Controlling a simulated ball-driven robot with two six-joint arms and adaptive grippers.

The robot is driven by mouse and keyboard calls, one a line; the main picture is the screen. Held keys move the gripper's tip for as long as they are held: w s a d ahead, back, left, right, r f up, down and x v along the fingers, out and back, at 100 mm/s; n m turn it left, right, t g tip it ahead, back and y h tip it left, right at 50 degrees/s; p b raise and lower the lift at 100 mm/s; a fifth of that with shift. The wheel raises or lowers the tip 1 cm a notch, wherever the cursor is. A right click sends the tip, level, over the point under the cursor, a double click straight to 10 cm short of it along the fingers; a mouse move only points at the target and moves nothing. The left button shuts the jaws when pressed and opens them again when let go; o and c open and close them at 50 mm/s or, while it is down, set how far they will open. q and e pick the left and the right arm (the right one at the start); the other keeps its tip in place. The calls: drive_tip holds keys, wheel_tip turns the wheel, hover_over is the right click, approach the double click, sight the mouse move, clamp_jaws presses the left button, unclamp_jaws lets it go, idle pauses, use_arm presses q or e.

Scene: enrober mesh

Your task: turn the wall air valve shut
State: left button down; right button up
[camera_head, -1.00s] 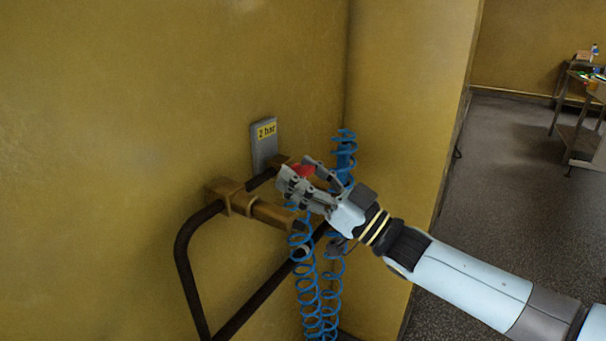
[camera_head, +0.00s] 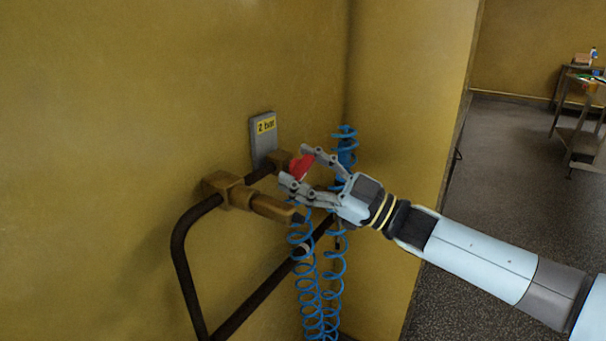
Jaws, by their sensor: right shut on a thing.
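The wall air valve's red handle (camera_head: 300,166) shows between the fingertips of my right gripper (camera_head: 297,170). The gripper is shut on this red handle, and its fingers hide part of it. Brass fittings (camera_head: 236,192) sit on the dark pipe (camera_head: 182,262) beside the gripper, with a brass stub pointing right. A grey plate marked "2 bar" (camera_head: 264,138) is on the wall behind. The valve body under the handle is mostly hidden by the gripper. My left gripper is not in view.
Blue coiled hoses (camera_head: 312,285) hang just below and behind my right gripper. A yellow wall corner (camera_head: 400,100) stands close on the right. Far right, a metal table (camera_head: 580,135) with small items stands on open grey floor.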

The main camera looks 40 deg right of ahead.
drive_tip(key=n+g+y, duration=0.1)
drive_tip(key=n, duration=0.3)
drive_tip(key=shift+g, duration=0.3)
drive_tip(key=n+g, duration=0.1)
drive_tip(key=n, duration=0.3)
drive_tip(key=shift+g+y+b, duration=0.3)
drive_tip(key=shift+g, duration=0.1)
drive_tip(key=n+g, duration=0.1)
drive_tip(key=n, duration=0.2)
drive_tip(key=shift+n+g+h+p, duration=0.4)
drive_tip(key=shift+n+g, duration=0.2)
drive_tip(key=shift+n, duration=1.2)
drive_tip(key=o, duration=1.2)
drive_tip(key=v, duration=1.2)
